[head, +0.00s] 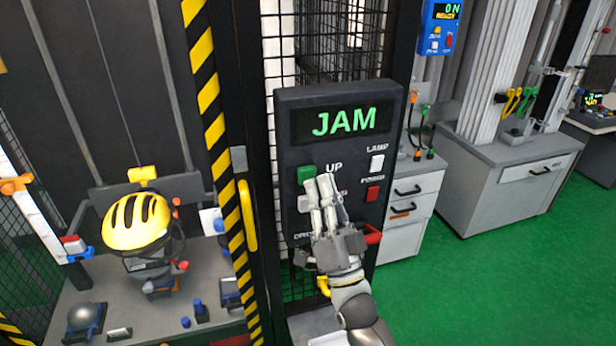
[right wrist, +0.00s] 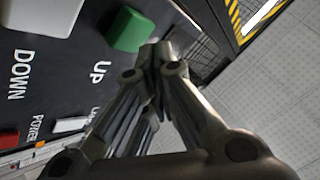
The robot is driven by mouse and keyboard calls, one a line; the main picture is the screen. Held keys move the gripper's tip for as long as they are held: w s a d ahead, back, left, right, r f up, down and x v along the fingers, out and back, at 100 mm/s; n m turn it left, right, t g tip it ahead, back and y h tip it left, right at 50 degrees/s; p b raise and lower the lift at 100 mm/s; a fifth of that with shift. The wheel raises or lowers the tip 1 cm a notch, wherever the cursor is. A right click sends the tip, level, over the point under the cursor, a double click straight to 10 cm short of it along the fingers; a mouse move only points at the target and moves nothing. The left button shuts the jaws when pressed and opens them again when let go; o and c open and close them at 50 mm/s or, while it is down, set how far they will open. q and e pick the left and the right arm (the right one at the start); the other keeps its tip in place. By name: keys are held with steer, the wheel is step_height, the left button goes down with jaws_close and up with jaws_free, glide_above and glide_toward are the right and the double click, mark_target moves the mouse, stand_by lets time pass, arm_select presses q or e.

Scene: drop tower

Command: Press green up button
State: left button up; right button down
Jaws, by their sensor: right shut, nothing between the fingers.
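The green UP button (head: 306,174) sticks out of a dark control panel (head: 295,130) whose display reads JAM in green. My right gripper (head: 320,182) is shut and empty, its fingertips just right of and slightly below the green button in the head view. In the right wrist view the green button (right wrist: 130,29) stands just beyond and left of the closed fingertips (right wrist: 160,58). I cannot tell whether they touch it. My left gripper is not in view.
A white LAMP button (head: 377,162) and a red POWER button (head: 373,193) sit at the panel's right. The pale DOWN button (right wrist: 45,14) lies below the green one. A striped post (head: 209,90) and a yellow-helmeted dummy (head: 137,222) stand at left.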

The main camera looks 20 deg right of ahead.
steer(key=shift+w, duration=0.1)
steer(key=shift+w, duration=0.35)
